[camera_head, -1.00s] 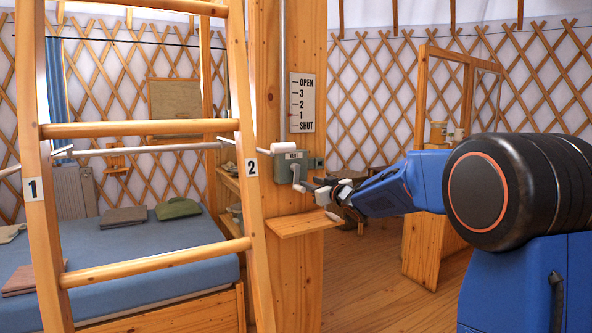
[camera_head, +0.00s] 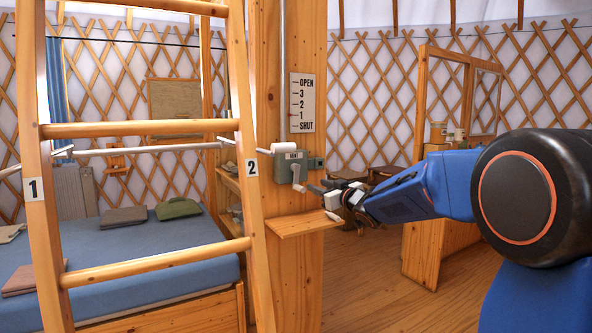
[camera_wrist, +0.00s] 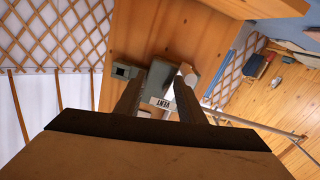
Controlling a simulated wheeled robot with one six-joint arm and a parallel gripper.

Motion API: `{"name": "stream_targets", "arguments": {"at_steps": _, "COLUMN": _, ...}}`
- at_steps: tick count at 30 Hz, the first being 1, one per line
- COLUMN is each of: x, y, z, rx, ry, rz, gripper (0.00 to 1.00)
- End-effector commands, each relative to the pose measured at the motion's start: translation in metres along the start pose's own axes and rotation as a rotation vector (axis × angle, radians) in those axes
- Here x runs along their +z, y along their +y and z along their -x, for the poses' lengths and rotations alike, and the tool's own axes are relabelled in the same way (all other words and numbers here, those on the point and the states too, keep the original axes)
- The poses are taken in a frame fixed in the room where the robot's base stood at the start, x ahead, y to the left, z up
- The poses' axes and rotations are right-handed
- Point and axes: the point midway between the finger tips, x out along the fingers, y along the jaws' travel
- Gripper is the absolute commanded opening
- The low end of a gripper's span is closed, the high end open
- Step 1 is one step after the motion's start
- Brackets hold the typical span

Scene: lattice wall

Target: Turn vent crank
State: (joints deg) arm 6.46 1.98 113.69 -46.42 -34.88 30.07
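The vent box (camera_head: 290,166) is a grey-green unit labelled VENT on the wooden post. Its pale crank (camera_head: 298,176) hangs downward on the front. Above it, a scale plate (camera_head: 302,103) reads OPEN, 3, 2, 1, SHUT, with a small red mark by 1. My gripper (camera_head: 322,194) is just right of and slightly below the crank, apparently clear of it. In the wrist view the vent box (camera_wrist: 158,76) lies beyond the two dark fingers of my gripper (camera_wrist: 160,100), which stand apart. The crank is hard to make out there.
A small wooden shelf (camera_head: 300,224) juts from the post just under my gripper. A white roller (camera_head: 284,148) sits above the vent box. A ladder (camera_head: 140,130) and blue bed (camera_head: 150,245) are left. Open floor (camera_head: 375,285) lies right of the post.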

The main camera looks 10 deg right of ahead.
Motion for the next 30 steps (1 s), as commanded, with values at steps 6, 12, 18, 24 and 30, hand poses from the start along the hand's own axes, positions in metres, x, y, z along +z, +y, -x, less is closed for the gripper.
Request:
{"name": "stream_targets", "arguments": {"at_steps": 6, "x": 0.003, "y": -0.009, "z": 0.0, "rx": -0.001, "ry": -0.001, "rz": -0.002, "gripper": 0.36}}
{"name": "stream_targets", "arguments": {"at_steps": 12, "x": 0.006, "y": -0.025, "z": 0.0, "rx": -0.002, "ry": -0.001, "rz": -0.001, "gripper": 0.36}}
{"name": "stream_targets", "arguments": {"at_steps": 18, "x": 0.008, "y": -0.027, "z": -0.003, "rx": -0.001, "ry": -0.003, "rz": -0.001, "gripper": 0.36}}
{"name": "stream_targets", "arguments": {"at_steps": 24, "x": 0.008, "y": -0.027, "z": -0.014, "rx": -0.001, "ry": -0.002, "rz": -0.001, "gripper": 0.36}}
{"name": "stream_targets", "arguments": {"at_steps": 30, "x": 0.008, "y": -0.027, "z": -0.027, "rx": -0.001, "ry": -0.002, "rz": -0.001, "gripper": 0.36}}
